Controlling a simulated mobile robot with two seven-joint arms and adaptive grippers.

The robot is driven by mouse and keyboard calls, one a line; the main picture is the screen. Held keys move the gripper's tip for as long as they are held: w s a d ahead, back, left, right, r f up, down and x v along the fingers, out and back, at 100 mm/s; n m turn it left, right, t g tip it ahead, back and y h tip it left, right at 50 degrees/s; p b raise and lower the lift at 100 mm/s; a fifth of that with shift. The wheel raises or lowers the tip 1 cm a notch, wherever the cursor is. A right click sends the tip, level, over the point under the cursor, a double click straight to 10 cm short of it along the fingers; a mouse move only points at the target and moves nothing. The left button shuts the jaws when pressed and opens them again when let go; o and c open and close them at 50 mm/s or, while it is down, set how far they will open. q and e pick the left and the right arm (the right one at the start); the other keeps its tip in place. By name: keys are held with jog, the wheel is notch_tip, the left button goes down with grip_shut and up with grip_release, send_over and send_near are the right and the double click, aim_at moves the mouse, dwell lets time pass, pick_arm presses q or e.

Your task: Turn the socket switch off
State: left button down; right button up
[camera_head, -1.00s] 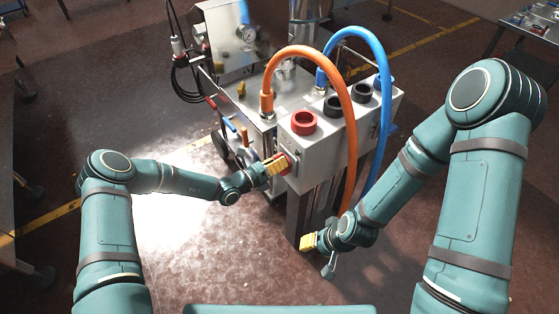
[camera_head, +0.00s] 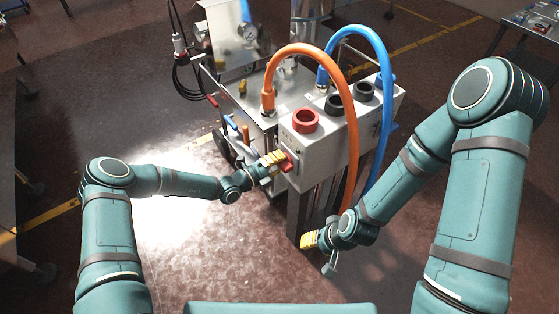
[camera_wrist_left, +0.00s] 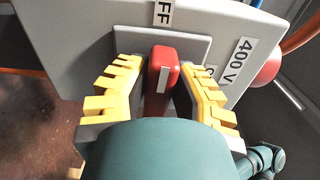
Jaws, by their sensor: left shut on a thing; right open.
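The socket switch has a red handle (camera_head: 287,162) on the left end face of the grey socket box (camera_head: 330,145). A label reading "FF" (camera_wrist_left: 163,12), partly cut off, lies beyond the handle. My right gripper (camera_head: 310,240) is open and empty, low in front of the box.
An orange hose (camera_head: 351,130) and a blue hose (camera_head: 384,110) arch over the box, close to my right arm. A red socket ring (camera_head: 305,120) and black rings (camera_head: 334,104) sit on top. A "400 V" label (camera_wrist_left: 240,62) is beside the switch. Floor in front is clear.

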pick_arm(q)
jog(key=shift+n, duration=0.4)
jog(key=c, duration=0.8)
grip_release()
jog(key=shift+d, duration=0.1)
jog(key=v, duration=1.2)
